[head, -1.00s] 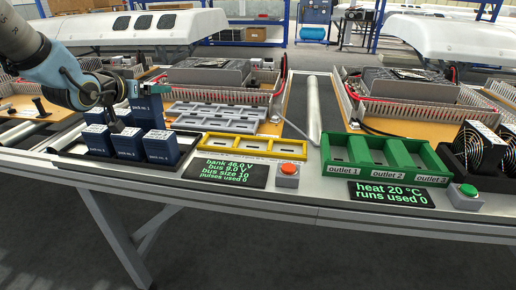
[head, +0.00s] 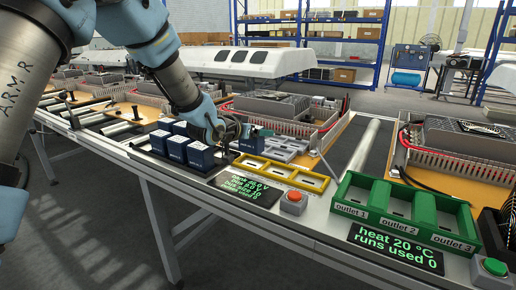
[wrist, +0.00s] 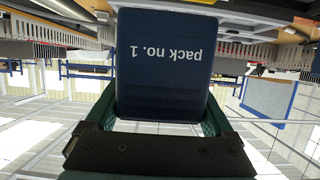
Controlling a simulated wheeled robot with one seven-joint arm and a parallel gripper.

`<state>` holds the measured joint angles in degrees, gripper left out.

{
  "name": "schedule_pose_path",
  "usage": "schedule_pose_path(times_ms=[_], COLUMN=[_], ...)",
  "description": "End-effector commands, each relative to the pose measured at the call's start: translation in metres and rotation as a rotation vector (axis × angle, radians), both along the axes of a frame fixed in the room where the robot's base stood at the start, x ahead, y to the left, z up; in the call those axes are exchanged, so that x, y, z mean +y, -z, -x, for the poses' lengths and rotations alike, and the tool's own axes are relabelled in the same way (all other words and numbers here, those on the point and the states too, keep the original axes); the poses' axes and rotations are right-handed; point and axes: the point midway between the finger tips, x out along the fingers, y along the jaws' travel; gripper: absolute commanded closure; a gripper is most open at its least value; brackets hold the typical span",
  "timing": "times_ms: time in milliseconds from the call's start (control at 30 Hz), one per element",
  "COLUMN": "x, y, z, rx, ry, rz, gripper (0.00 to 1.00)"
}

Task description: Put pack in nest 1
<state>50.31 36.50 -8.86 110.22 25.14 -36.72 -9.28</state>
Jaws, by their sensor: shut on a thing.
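Pack no. 1 is a dark blue block whose label shows upside down in the wrist view (wrist: 165,65). My gripper (wrist: 165,125) is shut on it, with a finger at each side. In the head view my gripper (head: 236,132) holds a blue pack (head: 252,144) raised near the left end of the yellow tray. The yellow tray (head: 326,186) has several empty openings in a row. Its nest marks are too small to read, so I cannot tell which is nest 1. The pack's lower end is partly hidden.
Several blue packs (head: 200,155) stand in a black tray (head: 180,172) to the left. Grey slotted trays (head: 287,148) lie behind the yellow one. A dark display (head: 244,190) and a red button (head: 293,202) sit in front. A green outlet tray (head: 408,212) is at right.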

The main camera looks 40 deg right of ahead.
Motion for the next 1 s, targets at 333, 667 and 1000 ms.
schedule_pose_path(times_ms=[333, 667, 1000], x=[0.000, 0.000, 0.000], y=[0.036, 0.044, 0.047], z=[0.000, 0.000, 0.000], rx=[0.001, -0.002, -0.001], ry=[0.001, 0.000, 0.000], rz=[-0.002, 0.003, 0.001], gripper=[0.85, 0.85, 0.00])
